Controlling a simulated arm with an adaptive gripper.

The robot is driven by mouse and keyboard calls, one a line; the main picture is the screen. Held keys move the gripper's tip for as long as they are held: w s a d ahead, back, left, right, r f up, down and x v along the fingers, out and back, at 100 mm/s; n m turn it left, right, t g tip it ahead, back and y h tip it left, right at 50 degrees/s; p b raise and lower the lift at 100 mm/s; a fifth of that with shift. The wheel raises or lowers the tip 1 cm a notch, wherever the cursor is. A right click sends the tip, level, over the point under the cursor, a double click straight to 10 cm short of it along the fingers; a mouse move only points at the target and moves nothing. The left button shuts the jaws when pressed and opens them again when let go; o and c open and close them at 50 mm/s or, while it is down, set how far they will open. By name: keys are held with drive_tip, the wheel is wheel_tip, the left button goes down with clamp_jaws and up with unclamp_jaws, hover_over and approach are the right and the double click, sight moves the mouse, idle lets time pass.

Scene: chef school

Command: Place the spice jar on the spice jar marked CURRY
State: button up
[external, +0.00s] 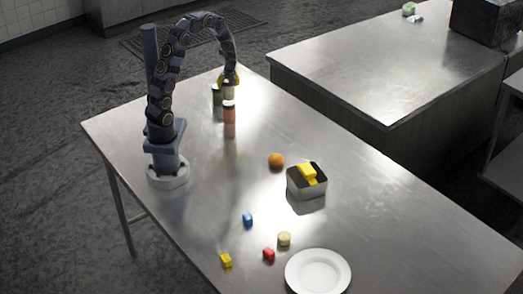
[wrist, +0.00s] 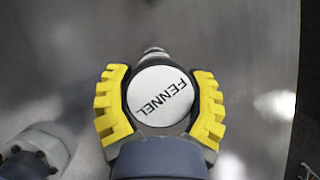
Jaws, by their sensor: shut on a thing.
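My gripper (external: 229,80) has its yellow fingers shut around a spice jar. In the wrist view the jar's pale round lid (wrist: 160,95) reads FENNEL and sits between both fingers. In the external view the held jar (external: 228,93) looks pale and upright. An orange-red jar with a dark top (external: 229,122) stands below it in the picture; I cannot tell whether the two touch. A green jar (external: 217,96) stands just to the left. No CURRY label is readable in either view.
On the steel table (external: 180,110) are an orange (external: 276,160), a square metal container (external: 306,190) with a yellow item in it, several small blocks and a white plate (external: 318,272). The table between jars and orange is clear. A second counter (external: 370,70) stands at the right.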

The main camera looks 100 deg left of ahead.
drive_tip(key=shift+f, duration=0.95)
drive_tip(key=shift+f, duration=0.2)
drive_tip(key=o, duration=1.2)
drive_tip(key=shift+v, duration=6.2)
